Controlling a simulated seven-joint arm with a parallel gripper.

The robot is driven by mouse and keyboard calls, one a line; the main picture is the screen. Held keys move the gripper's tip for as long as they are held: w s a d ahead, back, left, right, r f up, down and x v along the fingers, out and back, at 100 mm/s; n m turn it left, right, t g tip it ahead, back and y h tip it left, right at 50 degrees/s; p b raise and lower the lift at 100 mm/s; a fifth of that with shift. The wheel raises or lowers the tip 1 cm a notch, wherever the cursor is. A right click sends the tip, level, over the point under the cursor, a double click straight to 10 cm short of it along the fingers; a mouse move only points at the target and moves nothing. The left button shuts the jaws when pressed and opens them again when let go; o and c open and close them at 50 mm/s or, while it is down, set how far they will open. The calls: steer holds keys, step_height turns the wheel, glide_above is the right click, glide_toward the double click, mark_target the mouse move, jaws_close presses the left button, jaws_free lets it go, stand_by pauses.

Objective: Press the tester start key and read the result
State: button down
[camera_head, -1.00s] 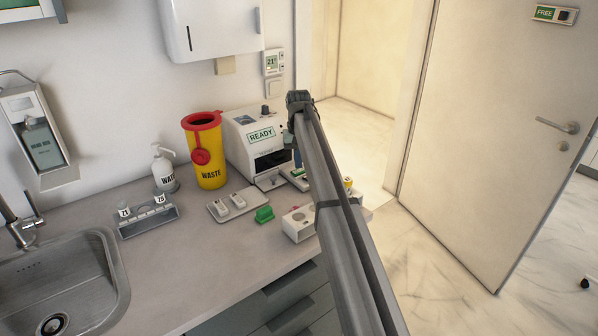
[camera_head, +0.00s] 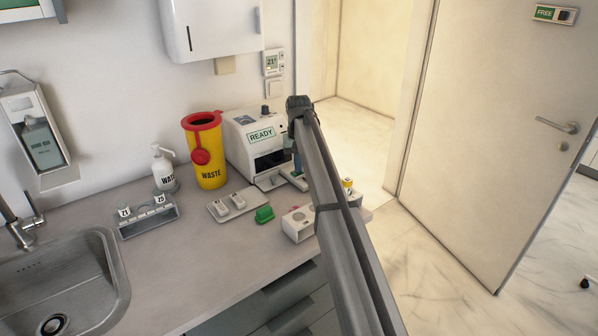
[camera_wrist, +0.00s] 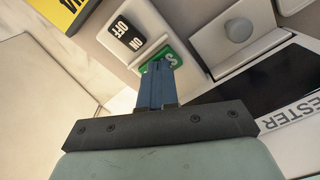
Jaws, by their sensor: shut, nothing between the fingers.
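The tester (camera_head: 240,140) is a white box at the back of the counter. Its display (camera_head: 261,135) reads READY in green. In the wrist view, the TESTER label (camera_wrist: 305,122) is partly cut off beside a black panel. A green key (camera_wrist: 173,55) with a white letter S is partly hidden by my fingertips. My gripper (camera_wrist: 158,68) is shut and empty, its blue fingers pointing at this key and overlapping it. I cannot tell whether they touch it. My gripper (camera_head: 297,163) also shows in the head view, in front of the tester's right side.
A black OFF/ON switch (camera_wrist: 127,37) and a grey round knob (camera_wrist: 239,30) lie close to the fingertips. A yellow waste bin (camera_head: 207,165), a tray (camera_head: 219,211) with two small white items, a green block (camera_head: 264,214) and a white box (camera_head: 297,232) stand nearby.

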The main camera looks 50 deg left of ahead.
steer(key=shift+r, duration=3.5)
